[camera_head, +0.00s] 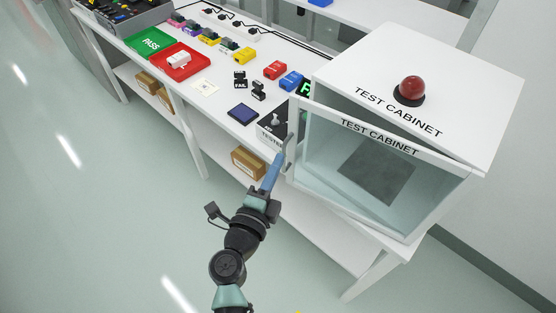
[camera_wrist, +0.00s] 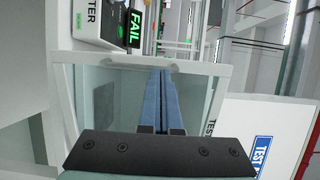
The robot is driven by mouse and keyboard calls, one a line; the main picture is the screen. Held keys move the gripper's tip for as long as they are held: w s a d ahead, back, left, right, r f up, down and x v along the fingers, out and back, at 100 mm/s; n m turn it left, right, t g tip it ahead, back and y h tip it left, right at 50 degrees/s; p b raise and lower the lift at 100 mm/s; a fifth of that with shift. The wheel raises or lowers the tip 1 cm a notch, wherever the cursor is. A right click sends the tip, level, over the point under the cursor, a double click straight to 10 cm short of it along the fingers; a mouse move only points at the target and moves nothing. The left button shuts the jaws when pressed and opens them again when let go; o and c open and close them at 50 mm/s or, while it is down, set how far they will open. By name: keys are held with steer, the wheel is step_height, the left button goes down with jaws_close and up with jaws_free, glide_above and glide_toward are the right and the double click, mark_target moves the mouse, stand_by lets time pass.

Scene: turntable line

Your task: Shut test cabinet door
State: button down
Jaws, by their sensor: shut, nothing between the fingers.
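The test cabinet (camera_head: 420,85) is a white box at the right end of the bench, with a red dome lamp (camera_head: 410,89) on top. Its glass door (camera_head: 325,160) has a white frame and stands ajar, its left side swung out from the body and its right side close to it. A handle (camera_head: 289,150) is on the door's left edge. My gripper (camera_head: 278,157) is shut and empty, its blue fingers close to the handle; I cannot tell if they touch. In the wrist view, the fingers (camera_wrist: 161,73) lie in front of the door's glass (camera_wrist: 110,85), tips near the frame.
The tester (camera_head: 270,135) with a green FAIL display (camera_wrist: 134,28) stands left of the cabinet. A green PASS tray (camera_head: 150,41), a red tray (camera_head: 180,62) and several small parts lie along the bench. Boxes (camera_head: 248,163) sit on the lower shelf. Floor at left is clear.

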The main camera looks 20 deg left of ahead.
steer(key=shift+w, duration=0.5)
